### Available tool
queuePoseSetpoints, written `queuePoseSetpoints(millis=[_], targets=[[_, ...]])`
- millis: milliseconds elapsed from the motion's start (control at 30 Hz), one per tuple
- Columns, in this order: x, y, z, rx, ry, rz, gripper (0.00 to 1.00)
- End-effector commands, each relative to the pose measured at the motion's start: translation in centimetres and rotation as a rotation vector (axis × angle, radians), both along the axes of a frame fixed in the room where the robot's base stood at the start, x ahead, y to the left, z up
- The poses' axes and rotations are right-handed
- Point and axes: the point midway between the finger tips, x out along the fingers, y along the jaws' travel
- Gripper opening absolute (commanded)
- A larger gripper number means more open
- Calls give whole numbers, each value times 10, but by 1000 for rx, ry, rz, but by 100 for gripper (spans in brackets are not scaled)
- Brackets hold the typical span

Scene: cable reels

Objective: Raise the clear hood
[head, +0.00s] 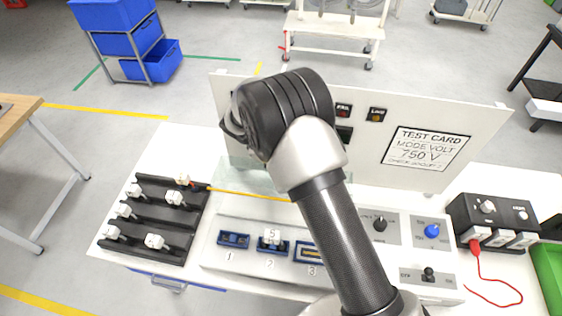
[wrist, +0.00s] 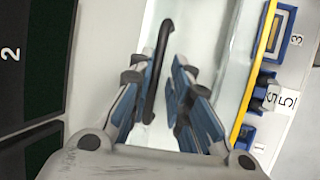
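The clear hood (head: 232,173) is a pale see-through sheet with a yellow front edge (head: 250,194), low in front of the upright test board. In the head view my arm covers much of it. In the wrist view the hood (wrist: 228,45) shows its yellow edge at the right. A black bar handle (wrist: 162,45) runs along the hood's middle. My gripper (wrist: 167,68) is open, with its blue-padded fingers either side of the handle. The handle lies nearer the left finger; whether they touch I cannot tell. My gripper's fingers are hidden in the head view.
The upright board (head: 380,147) with a test card stands behind the hood. A console (head: 235,262) with numbered sockets lies in front, a white plug marked 5 (head: 272,238) in socket 2. A black rack (head: 150,220) of plugs is left; a black box (head: 490,222) with a red lead is right.

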Motion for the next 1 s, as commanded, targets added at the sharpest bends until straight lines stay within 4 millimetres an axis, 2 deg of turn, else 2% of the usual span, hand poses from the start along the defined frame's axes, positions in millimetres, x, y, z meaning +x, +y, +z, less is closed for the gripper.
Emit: queuePoseSetpoints(millis=[133,433,567,1000], targets=[[-1,0,-1,-1,3,0,30],[-2,0,-1,0,4,-1,30],[-3,3,6,-1,3,0,30],[-21,38,82,1,0,0,30]])
